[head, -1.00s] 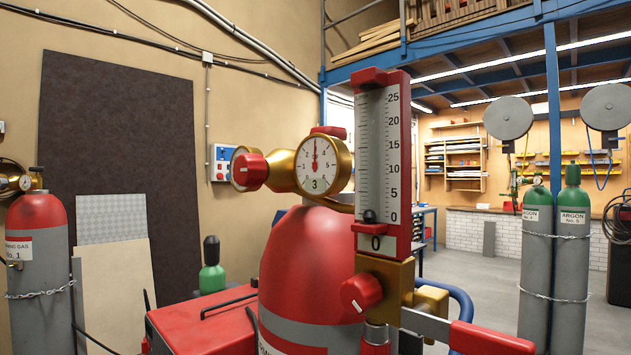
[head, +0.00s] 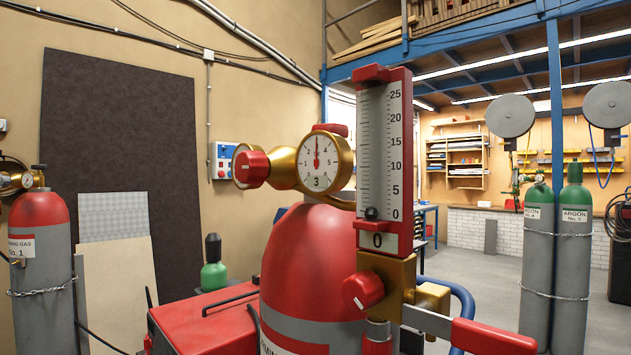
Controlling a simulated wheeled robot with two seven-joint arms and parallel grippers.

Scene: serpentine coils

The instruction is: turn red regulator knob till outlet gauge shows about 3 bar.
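The red regulator knob (head: 252,168) sits at the left end of a brass regulator body (head: 284,168) on top of a red and grey cylinder (head: 312,260). A round white gauge (head: 318,162) faces me at the body's right end. Its red needle points about straight up, between the 2 and the 4, and a larger 3 shows low on the dial. A second gauge (head: 238,160) behind the knob is mostly hidden. Another red knob (head: 362,290) with a white mark sits low on the brass flowmeter block. Neither of my grippers is in view.
A tall flowmeter tube (head: 384,150) in a red frame stands right of the gauge. A red-handled lever (head: 493,337) sticks out at lower right. A red box (head: 205,322) stands left of the cylinder. Chained cylinders (head: 40,265) stand at far left and right.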

